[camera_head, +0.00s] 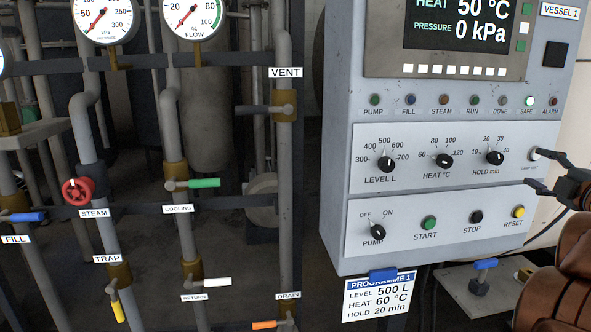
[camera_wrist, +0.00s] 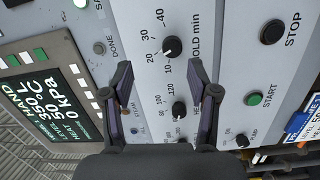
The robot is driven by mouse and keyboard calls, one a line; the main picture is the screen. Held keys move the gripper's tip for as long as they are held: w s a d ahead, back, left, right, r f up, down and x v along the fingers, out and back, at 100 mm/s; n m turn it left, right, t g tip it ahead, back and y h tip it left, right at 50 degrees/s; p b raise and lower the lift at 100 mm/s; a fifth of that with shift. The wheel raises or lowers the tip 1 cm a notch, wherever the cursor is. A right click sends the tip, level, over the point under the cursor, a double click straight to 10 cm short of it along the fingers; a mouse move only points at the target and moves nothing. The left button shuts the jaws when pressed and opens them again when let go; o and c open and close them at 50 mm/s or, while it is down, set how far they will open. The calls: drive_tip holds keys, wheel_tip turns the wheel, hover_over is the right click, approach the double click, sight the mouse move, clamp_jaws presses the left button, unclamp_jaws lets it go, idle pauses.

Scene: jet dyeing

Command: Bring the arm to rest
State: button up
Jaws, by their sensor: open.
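My gripper (camera_head: 533,169) is at the right edge of the head view, in front of the right side of the grey control panel (camera_head: 334,190). Its two fingers are apart with nothing between them. Part of my brown arm shows at the lower right.
The panel carries a LEVEL knob (camera_head: 387,164), a PUMP switch (camera_head: 378,232), START (camera_head: 429,223), STOP (camera_head: 476,216) and RESET (camera_head: 518,211) buttons. The SAFE lamp (camera_head: 529,100) is lit. A programme card (camera_head: 378,297) hangs below. Pipes with a red steam wheel (camera_head: 77,191) and coloured valve levers stand left.

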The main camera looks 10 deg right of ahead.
drive_tip(key=s+a+f+m+g+h, duration=0.3)
drive_tip(key=a+f+m+g+h, duration=0.2)
drive_tip(key=a+f+m+g, duration=0.9)
drive_tip(key=s+a+f+m+g+y, duration=0.1)
drive_tip(key=s+a+f+y, duration=0.2)
drive_tip(key=s+a+f, duration=0.55)
drive_tip(key=s+a+f+m+g+y, duration=0.15)
drive_tip(key=s+a+f, duration=0.35)
drive_tip(key=a, duration=0.6)
drive_tip(key=s+a+f+n+g+y, duration=0.2)
drive_tip(key=s+a+f+g+y, duration=0.15)
drive_tip(key=s+a, duration=0.75)
wheel_tip(320, 180, up, 20)
drive_tip(key=p, duration=1.8)
drive_tip(key=shift+s+f, duration=0.2)
drive_tip(key=shift+s, duration=0.05)
